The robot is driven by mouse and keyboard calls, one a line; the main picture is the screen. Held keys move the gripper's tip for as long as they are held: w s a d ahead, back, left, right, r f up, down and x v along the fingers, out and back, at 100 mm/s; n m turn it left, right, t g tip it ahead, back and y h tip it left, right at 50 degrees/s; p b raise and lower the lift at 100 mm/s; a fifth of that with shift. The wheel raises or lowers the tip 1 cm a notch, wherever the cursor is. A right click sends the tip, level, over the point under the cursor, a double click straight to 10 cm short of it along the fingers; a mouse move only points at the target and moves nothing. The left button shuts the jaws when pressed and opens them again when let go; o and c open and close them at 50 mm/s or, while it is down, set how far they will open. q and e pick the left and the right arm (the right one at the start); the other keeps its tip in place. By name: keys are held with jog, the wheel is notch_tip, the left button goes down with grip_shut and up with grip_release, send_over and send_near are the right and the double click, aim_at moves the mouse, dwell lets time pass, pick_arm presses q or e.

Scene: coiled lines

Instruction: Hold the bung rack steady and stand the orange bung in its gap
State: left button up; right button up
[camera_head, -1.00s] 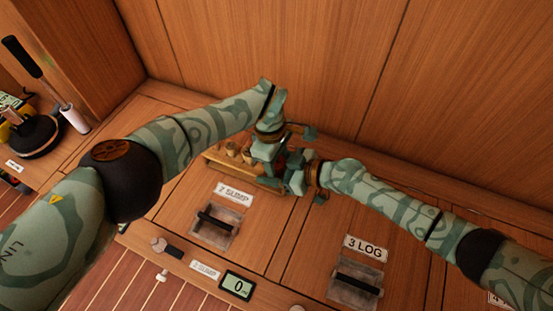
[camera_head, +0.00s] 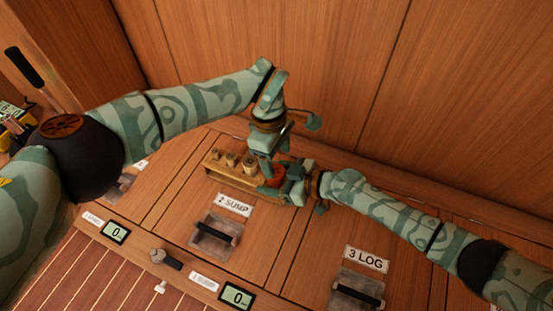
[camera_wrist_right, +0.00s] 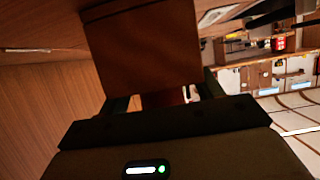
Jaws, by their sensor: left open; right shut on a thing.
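The wooden bung rack (camera_head: 222,174) lies at the back of the counter, with several tan bungs standing in it. The orange bung (camera_head: 272,175) shows at the rack's right end, below my left gripper and partly hidden; I cannot tell whether it is fully seated in a gap. My left gripper (camera_head: 267,155) is open, pointing down just above it. My right gripper (camera_head: 284,184) is shut on the rack's right end. In the right wrist view a broad brown wooden face of the rack (camera_wrist_right: 145,50) fills the space ahead of the fingers.
A wooden wall rises close behind the rack. Counter hatches with dark handles (camera_head: 215,232) and labels 2 SUMP (camera_head: 235,204) and 3 LOG (camera_head: 366,259) lie in front.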

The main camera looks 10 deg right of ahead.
dwell(0.4)
jog(key=o, duration=1.2)
jog(key=shift+s, duration=0.1)
